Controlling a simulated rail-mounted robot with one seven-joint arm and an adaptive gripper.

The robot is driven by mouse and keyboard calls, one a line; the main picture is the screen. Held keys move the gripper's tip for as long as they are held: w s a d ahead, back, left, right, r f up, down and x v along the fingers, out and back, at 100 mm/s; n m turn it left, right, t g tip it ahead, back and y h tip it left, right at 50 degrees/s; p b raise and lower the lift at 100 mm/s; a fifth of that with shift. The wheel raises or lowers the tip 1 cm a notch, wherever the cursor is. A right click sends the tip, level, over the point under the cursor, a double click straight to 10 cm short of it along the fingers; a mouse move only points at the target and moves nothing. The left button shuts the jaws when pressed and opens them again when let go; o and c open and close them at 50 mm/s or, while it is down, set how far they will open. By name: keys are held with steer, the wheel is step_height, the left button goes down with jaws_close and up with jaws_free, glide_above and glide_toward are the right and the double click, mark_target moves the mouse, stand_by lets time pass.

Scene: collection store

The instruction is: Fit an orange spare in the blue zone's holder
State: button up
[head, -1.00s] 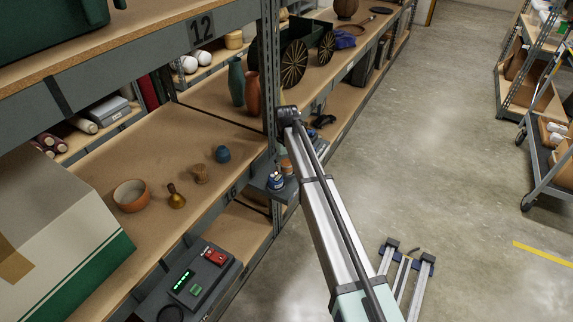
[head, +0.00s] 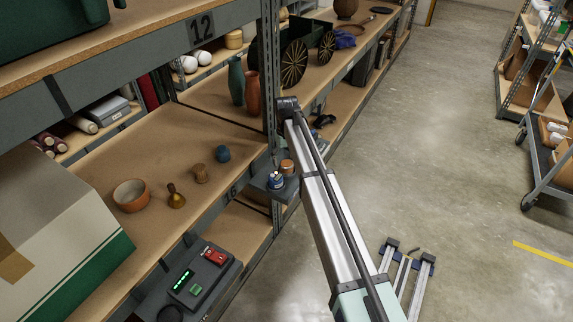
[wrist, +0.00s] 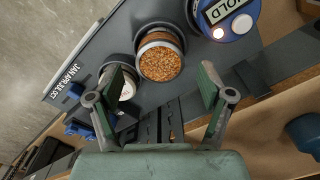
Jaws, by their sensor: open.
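In the wrist view my gripper (wrist: 163,82) is open, its two green-padded fingers spread with nothing held. A round cup of orange granules (wrist: 161,60) with a pale rim lies in the gap between the fingertips; I cannot tell how far beyond them it is. It appears to be the copper-coloured piece (head: 288,167) on the small grey ledge in the head view. A whitish round piece (wrist: 127,90) is partly hidden by the left finger. A blue round unit (wrist: 238,18) reading HOLD, with a lit lamp, is at the top right. The head view hides my gripper.
The grey ledge (head: 263,181) sticks out from the shelf upright and also bears a blue-and-white round piece (head: 276,181). A month label (wrist: 76,82) and blue clips (wrist: 80,129) lie left in the wrist view. A bowl (head: 131,195) stands on the shelf.

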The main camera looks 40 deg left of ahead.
mark_target(286, 163)
step_height(286, 163, up, 9)
steer(key=w+d+f+m+g+h, duration=0.1)
steer(key=w+d+f+m, duration=0.2)
steer(key=d+f, duration=1.55)
steer(key=s+d+f+m+g, duration=0.1)
steer(key=s+d+f, duration=0.2)
steer(key=d+f, duration=0.7)
steer(key=s+d+f+m+g, duration=0.1)
steer(key=s+d+f+m, duration=0.3)
steer(key=d, duration=0.9)
steer(key=s+d+f+m+g, duration=0.1)
steer(key=s+d+f, duration=0.5)
steer(key=s+d, duration=0.6)
steer(key=s+d+f+m+g, duration=0.1)
steer(key=s+d+f+g, duration=0.1)
steer(key=s+d+f, duration=0.7)
steer(key=s+d+r+m, duration=0.1)
steer(key=s+d, duration=0.3)
steer(key=s, duration=0.3)
steer(key=s+d+r+m+y, duration=0.1)
steer(key=s+d+r, duration=0.1)
steer(key=s, duration=0.6)
steer(key=shift+d+r+g, duration=0.25)
steer(key=shift+d+g, duration=0.15)
steer(key=shift+d, duration=0.5)
